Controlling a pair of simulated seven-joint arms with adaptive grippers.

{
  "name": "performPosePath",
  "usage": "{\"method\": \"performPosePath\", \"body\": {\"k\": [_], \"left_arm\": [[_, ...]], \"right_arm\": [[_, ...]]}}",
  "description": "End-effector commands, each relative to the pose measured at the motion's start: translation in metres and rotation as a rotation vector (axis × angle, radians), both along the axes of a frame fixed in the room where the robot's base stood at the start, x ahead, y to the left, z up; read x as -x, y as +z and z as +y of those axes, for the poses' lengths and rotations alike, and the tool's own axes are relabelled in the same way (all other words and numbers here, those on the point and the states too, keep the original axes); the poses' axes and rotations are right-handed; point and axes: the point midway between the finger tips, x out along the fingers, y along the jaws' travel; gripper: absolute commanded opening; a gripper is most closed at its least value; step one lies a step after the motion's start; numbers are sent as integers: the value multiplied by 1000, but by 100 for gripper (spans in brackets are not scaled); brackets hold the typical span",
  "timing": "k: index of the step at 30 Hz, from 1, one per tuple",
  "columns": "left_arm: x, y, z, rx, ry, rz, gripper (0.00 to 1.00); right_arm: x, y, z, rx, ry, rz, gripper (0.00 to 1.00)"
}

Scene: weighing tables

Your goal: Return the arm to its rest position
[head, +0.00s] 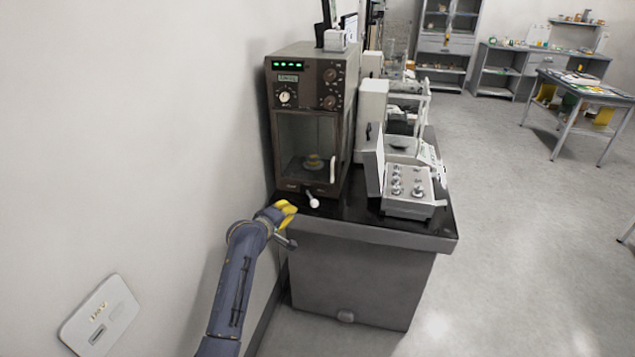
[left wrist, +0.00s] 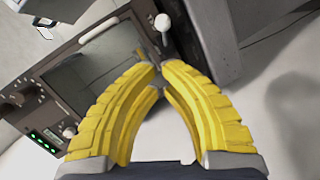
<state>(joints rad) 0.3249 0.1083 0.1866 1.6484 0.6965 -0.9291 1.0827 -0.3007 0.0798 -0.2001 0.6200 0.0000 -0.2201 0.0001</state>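My left arm comes in from the lower left in the head view. Its gripper (head: 287,208) has yellow fingers and is in front of the left front corner of the dark bench, low beside the balance. In the left wrist view the two yellow fingers (left wrist: 160,75) come together at the tips, with nothing seen held between them. The brown balance (head: 312,120) stands on the bench with its glass front down. A small round item (head: 314,161) is behind the glass. The balance's white-knobbed lever (head: 313,202) also shows beyond the fingertips (left wrist: 162,22). My right gripper is in neither view.
The black bench top (head: 350,208) holds an open box of weights (head: 410,190) right of the balance, with other instruments behind. The wall (head: 130,130) is close on the left. Open floor (head: 520,250) lies to the right. A table (head: 585,95) stands farther back.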

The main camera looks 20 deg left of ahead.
Motion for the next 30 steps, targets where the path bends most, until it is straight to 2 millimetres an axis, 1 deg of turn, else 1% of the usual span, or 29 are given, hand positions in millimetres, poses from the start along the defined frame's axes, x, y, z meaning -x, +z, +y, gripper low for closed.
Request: {"method": "performPosePath", "body": {"k": [4, 7, 8, 11, 14, 15, 17, 18, 20, 21, 23, 24, 26, 27, 29, 30], "left_arm": [[1, 2, 0, -36, -12, -11, 0], [-2, 5, 3, -106, -18, -40, 0], [-3, 3, 5, -135, -19, -45, 0], [-9, -20, 11, -259, -27, -40, 0], [-10, -65, 10, -404, -56, -3, 0], [-7, -85, 8, -454, -70, 17, 0], [-1, -117, 5, -523, -95, 50, 0], [5, -139, 3, -568, -115, 72, 0], [18, -174, -1, -633, -150, 111, 0], [27, -198, -3, -675, -173, 137, 0], [44, -233, -8, -735, -215, 175, 0], [57, -255, -10, -771, -241, 200, 0], [77, -288, -15, -822, -284, 236, 0], [91, -310, -18, -855, -315, 260, 0], [114, -340, -22, -899, -361, 293, 0], [131, -360, -25, -926, -393, 316, 0]], "right_arm": [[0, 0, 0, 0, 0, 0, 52], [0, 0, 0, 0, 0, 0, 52], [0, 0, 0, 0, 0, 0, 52], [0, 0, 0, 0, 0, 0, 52], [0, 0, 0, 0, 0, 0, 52], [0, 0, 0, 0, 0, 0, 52], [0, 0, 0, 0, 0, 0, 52], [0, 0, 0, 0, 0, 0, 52], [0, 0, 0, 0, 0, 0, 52], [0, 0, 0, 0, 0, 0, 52], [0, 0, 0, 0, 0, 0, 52], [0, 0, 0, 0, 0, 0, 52], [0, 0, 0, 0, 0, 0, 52], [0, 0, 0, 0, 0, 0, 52], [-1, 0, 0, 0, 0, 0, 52], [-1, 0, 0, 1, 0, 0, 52]]}}
